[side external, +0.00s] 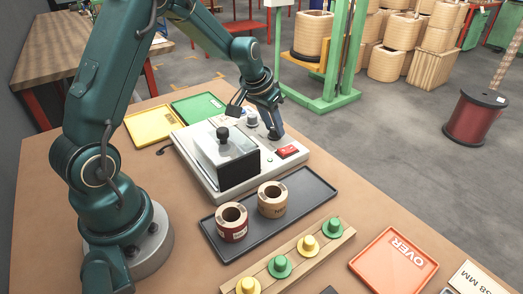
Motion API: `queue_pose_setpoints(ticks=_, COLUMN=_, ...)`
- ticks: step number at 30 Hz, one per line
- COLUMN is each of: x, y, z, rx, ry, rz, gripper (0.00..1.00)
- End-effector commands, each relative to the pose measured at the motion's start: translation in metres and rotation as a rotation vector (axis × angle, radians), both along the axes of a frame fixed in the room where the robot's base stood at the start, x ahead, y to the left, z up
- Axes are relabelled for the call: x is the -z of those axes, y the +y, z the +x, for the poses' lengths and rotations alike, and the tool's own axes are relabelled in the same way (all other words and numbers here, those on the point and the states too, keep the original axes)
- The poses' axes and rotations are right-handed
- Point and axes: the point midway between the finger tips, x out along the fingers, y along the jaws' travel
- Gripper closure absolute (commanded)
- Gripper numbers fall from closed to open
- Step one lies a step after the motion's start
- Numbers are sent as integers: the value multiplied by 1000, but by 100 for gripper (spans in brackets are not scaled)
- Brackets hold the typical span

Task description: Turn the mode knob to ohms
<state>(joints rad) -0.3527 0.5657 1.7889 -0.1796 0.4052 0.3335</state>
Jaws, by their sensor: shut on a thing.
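The tester (188,157) is a pale, low box on the table, with a clear cover (222,150) topped by a black knob and a dark front panel. A red rocker or label (288,152) sits at its right front. My gripper (275,133) points down at the right rear of the tester's top and is shut. The mode knob is taken to be between its fingers, but the fingers hide it and its pointer cannot be read. Another round grey knob (251,119) stands just left of my gripper, apart from it.
A dark tray (268,228) in front holds two coils, one red-banded (232,222) and one tan (272,200). A wooden rack (330,243) holds green and yellow bobbins. Yellow (153,122) and green (199,106) trays lie behind; an orange "OVER" tray (365,262) lies front right.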

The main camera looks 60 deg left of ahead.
Motion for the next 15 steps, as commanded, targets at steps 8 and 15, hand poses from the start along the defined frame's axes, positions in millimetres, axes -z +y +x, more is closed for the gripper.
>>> queue_pose_setpoints(ticks=8, x=0, y=0, z=0, rx=52, ry=0, rz=1, gripper=100)
queue_pose_setpoints(ticks=15, x=0, y=0, z=0, rx=57, ry=1, rz=2, gripper=100)
